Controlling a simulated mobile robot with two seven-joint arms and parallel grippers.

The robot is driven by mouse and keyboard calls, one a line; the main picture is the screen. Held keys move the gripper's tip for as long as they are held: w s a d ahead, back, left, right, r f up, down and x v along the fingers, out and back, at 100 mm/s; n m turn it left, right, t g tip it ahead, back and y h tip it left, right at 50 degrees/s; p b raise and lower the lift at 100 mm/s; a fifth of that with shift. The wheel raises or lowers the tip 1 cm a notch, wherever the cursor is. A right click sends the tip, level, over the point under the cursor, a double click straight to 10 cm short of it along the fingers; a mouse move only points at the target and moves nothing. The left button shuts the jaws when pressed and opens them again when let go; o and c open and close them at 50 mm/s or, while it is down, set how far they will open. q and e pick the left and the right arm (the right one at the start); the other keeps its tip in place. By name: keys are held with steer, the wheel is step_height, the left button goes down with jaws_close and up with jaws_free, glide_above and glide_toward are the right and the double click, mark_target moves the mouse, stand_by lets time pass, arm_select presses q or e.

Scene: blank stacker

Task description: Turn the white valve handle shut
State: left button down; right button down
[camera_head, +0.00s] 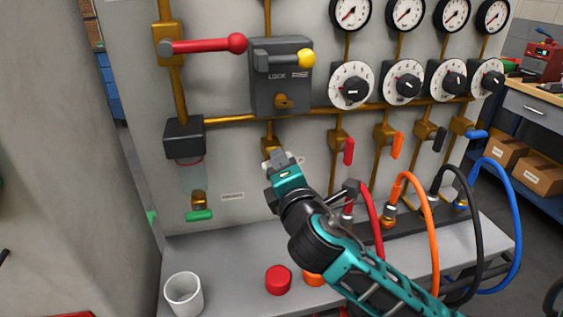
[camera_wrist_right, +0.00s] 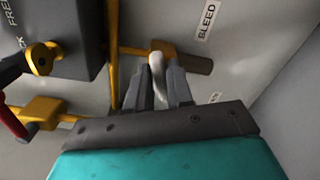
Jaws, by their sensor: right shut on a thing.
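The white valve handle (camera_wrist_right: 156,68) shows in the right wrist view, between the two grey fingers of my right gripper (camera_wrist_right: 165,85). The fingers are shut on it. Behind it is a brass valve body with a dark end piece (camera_wrist_right: 195,64). In the head view my right gripper (camera_head: 280,160) reaches the panel at the brass valve (camera_head: 270,144) below the grey lock box and mostly hides the handle. My left gripper is in neither view.
The grey lock box (camera_head: 266,97) with a yellow-knobbed lever is above my gripper. A red lever (camera_head: 205,45) is at upper left. Red, orange, black and blue hoses (camera_head: 432,220) loop at right. A white cup (camera_head: 184,293) and red cap (camera_head: 278,279) stand on the ledge.

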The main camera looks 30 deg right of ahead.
steer(key=shift+f+m, duration=0.2)
steer(key=shift+m, duration=1.9)
steer(key=c, duration=1.1)
jaws_free()
steer(key=shift+r, duration=0.1)
steer(key=shift+s, duration=0.1)
steer(key=v, duration=1.2)
steer(key=shift+s, duration=0.4)
